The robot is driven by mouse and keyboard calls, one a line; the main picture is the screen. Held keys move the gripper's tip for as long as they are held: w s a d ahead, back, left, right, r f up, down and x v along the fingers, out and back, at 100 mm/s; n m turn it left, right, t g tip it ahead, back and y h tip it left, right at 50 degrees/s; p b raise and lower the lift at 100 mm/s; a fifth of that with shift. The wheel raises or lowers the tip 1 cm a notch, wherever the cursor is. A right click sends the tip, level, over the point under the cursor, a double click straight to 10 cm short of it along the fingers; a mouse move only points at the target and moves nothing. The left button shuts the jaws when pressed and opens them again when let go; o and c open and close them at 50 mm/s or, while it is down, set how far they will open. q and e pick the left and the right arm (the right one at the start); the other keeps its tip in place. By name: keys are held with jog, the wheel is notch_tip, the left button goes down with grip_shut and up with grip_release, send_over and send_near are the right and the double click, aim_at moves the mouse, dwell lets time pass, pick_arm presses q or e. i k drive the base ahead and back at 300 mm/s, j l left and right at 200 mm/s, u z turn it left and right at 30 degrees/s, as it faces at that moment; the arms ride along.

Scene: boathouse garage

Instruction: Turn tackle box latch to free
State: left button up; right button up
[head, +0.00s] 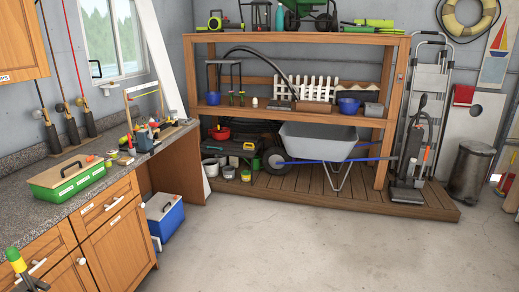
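A green tackle box (68,184) with a cream lid and a dark handle stands on the counter at the left. Its lid looks closed. The latch is too small to make out, so I cannot tell how it is turned. At the lower left edge, a black piece with a green and yellow end shows in front of the drawers, below the counter edge. It looks like part of my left gripper (22,268), apart from the box and cut off by the frame. I cannot tell whether it is open. My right gripper is not in view.
Fishing rods (70,128) stand behind the box. Small tackle items and a tool caddy (143,140) sit farther along the counter (28,206). A blue cooler (163,215) stands below. A wheelbarrow (320,142) is by the wooden shelves. The concrete floor (300,245) is clear.

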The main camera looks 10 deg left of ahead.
aim_at(90, 159)
jog(key=i+u, duration=0.5)
jog(key=i+l+u, duration=0.1)
jog(key=i+u, duration=0.35)
jog(key=i+l+u, duration=0.3)
jog(key=u, duration=0.2)
jog(key=i+l+u, duration=0.3)
jog(key=u, duration=0.2)
jog(key=l, duration=0.1)
